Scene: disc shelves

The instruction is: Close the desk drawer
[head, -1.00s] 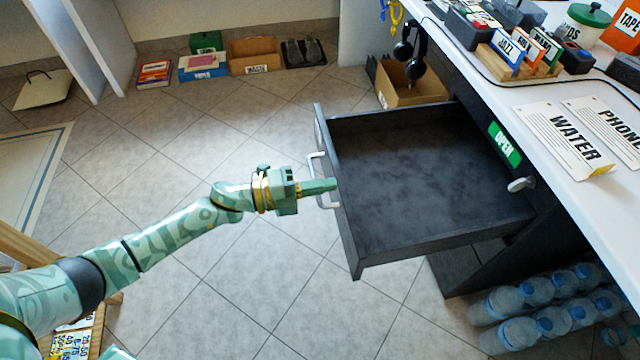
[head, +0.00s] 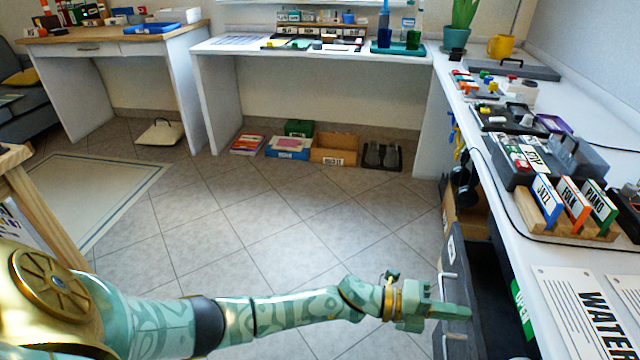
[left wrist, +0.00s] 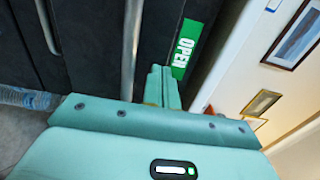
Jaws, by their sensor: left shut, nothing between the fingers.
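The desk drawer (head: 452,275) is dark, with a pale front label and a light bar handle (head: 448,283). In the head view it stands partly out from under the white desktop, with a strip of its dark inside showing and its near part cut off. My left gripper (head: 466,312) is shut and empty, its fingertips at the drawer front beside the handle. I cannot tell whether they touch. My right gripper is not in view.
The white desktop (head: 530,215) carries label cards, a card rack (head: 570,225) and trays. Headphones (head: 463,178) hang at the desk side above a cardboard box (head: 465,218). Boxes and books line the back floor. The tiled floor (head: 260,230) left of the drawer is clear.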

